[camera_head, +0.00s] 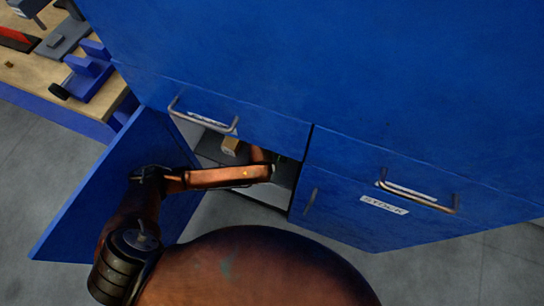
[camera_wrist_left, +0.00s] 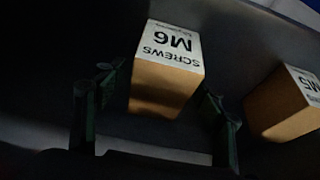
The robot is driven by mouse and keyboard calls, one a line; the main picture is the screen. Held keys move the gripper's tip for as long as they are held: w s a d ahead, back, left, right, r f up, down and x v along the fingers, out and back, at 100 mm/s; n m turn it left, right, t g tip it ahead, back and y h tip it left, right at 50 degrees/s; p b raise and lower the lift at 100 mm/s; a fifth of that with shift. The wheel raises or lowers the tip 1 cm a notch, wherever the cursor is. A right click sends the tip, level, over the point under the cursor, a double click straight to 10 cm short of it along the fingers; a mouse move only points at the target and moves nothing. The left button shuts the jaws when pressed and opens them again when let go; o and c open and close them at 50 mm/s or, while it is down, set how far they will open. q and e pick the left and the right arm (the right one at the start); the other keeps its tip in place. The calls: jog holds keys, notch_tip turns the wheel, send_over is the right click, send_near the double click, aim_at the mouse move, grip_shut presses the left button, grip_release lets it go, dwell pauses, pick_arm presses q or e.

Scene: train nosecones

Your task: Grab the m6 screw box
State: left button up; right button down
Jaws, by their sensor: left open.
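The M6 screw box (camera_wrist_left: 164,75) is a small brown carton with a white top label reading "SCREWS M6". It stands on a dark shelf inside the cabinet. My left gripper (camera_wrist_left: 157,115) is open in the left wrist view, with a finger on each side of the box's near part and a gap visible at the left. Whether either finger touches the box cannot be told. In the head view, my left arm reaches through the open cabinet door, and its gripper is hidden inside. A small brown box (camera_head: 230,146) shows there. My right gripper is not in view.
An M5 box (camera_wrist_left: 285,103) stands to the right of the M6 box. The blue cabinet door (camera_head: 120,190) is swung open at the left. A drawer handle (camera_head: 203,117) juts out above the opening. A workbench (camera_head: 30,72) with tools stands at upper left.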

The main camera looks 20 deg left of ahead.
pick_arm(q)
jog(key=shift+c, duration=0.5)
jog(key=c, duration=1.4)
jog(key=shift+c, duration=0.7)
jog(key=shift+r, duration=0.15)
